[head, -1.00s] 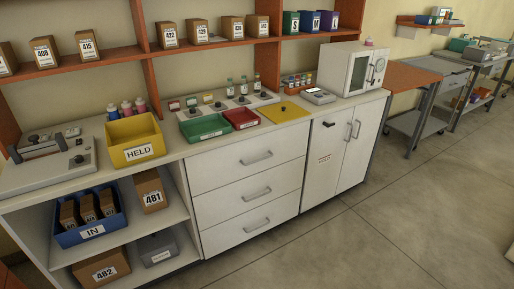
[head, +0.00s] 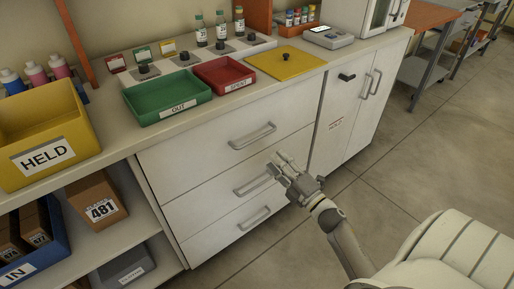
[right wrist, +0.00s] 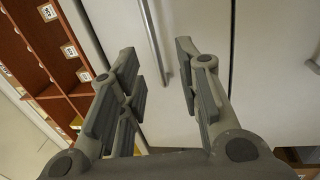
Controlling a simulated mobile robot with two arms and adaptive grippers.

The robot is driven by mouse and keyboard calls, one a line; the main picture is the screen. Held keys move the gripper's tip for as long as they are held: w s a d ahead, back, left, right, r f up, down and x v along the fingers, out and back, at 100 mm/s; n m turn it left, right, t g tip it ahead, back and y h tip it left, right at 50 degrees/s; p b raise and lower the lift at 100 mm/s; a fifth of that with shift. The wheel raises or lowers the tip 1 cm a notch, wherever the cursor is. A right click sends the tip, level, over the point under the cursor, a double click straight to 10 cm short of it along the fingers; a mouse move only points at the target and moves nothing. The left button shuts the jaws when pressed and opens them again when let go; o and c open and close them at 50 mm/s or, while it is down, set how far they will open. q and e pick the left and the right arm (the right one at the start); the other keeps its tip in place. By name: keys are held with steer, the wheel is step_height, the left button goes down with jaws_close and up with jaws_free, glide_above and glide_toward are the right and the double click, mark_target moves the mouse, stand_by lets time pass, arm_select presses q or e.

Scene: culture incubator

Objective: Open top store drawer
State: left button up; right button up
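The top drawer (head: 210,145) of the white drawer unit is shut, and its bar handle (head: 252,136) is clear of any gripper. The middle drawer's handle (head: 250,187) and the bottom drawer's handle (head: 254,218) sit below it. My right gripper (head: 283,164) is in front of the drawer unit, below and right of the top handle, and holds nothing. In the right wrist view my right gripper (right wrist: 162,75) has its fingers apart, with a white front and a bar handle (right wrist: 155,45) beyond them. My left gripper is not in view.
A green tray (head: 135,94), a red tray (head: 205,67) and a yellow panel (head: 270,53) lie on the counter above. A cabinet (head: 335,145) with shut doors stands right of the drawers. The floor (head: 400,170) in front is clear.

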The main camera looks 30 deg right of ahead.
mark_target(257, 139)
steer(key=w+r, duration=0.1)
steer(key=w, duration=0.2)
steer(key=w+r, duration=0.1)
steer(key=w, duration=0.3)
steer(key=w+a, duration=0.1)
steer(key=w, duration=0.2)
steer(key=shift+w+r, duration=0.15)
steer(key=shift+r, duration=0.25)
steer(key=shift+c, duration=0.4)
jaws_close()
